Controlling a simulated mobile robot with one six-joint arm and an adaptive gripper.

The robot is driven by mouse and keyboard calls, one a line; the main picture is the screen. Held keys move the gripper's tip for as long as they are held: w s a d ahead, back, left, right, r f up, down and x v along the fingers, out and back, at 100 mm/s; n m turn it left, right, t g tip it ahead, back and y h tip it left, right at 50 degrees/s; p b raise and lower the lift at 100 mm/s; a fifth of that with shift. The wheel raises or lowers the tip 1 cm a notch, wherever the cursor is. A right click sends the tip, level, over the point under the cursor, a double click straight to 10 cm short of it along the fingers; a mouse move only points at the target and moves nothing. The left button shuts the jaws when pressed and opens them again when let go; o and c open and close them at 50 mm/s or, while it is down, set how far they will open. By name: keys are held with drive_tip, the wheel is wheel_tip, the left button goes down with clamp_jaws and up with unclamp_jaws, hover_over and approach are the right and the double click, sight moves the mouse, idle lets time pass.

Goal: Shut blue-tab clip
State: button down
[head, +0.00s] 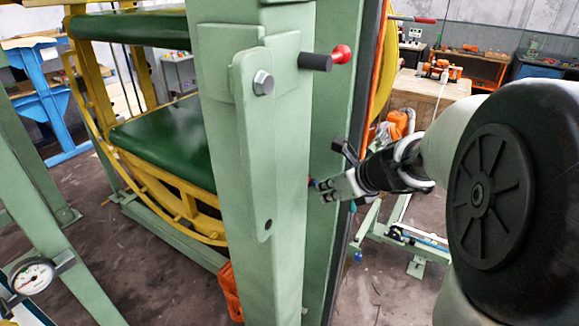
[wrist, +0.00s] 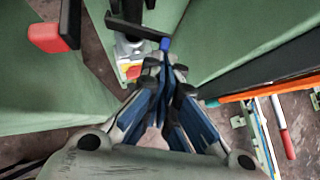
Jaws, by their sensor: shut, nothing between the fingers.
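The blue tab (wrist: 165,43) shows in the wrist view at the end of a dark bar (wrist: 137,30), just beyond my fingertips. The bar sits by a grey metal fitting against the green frame. My gripper (wrist: 158,65) is shut and empty, with its tips close to the tab; I cannot tell whether they touch. In the head view my gripper (head: 327,190) is beside the green post, at its right face.
The green post (head: 250,150) stands close to the left of my gripper. A red knob (head: 341,54) sticks out above it. A red-ended dark handle (wrist: 48,36) is at the wrist view's upper left. An orange edge (wrist: 270,90) runs along the right.

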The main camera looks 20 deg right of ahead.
drive_tip(key=shift+w+d+n+g+y+p, duration=0.25)
drive_tip(key=shift+w+n+g+y+p, duration=0.1)
drive_tip(key=shift+w+n+y+p, duration=0.4)
drive_tip(key=shift+w+d+n+g+y+p, duration=0.25)
drive_tip(key=shift+w+n+y+p, duration=0.3)
drive_tip(key=shift+n+p, duration=0.4)
drive_tip(key=shift+w+d+n+g+y+p, duration=0.2)
drive_tip(key=shift+w+n+g+y+p, duration=0.25)
drive_tip(key=shift+w+n+p, duration=0.4)
drive_tip(key=shift+s, duration=0.1)
drive_tip(key=shift+s+a, duration=0.1)
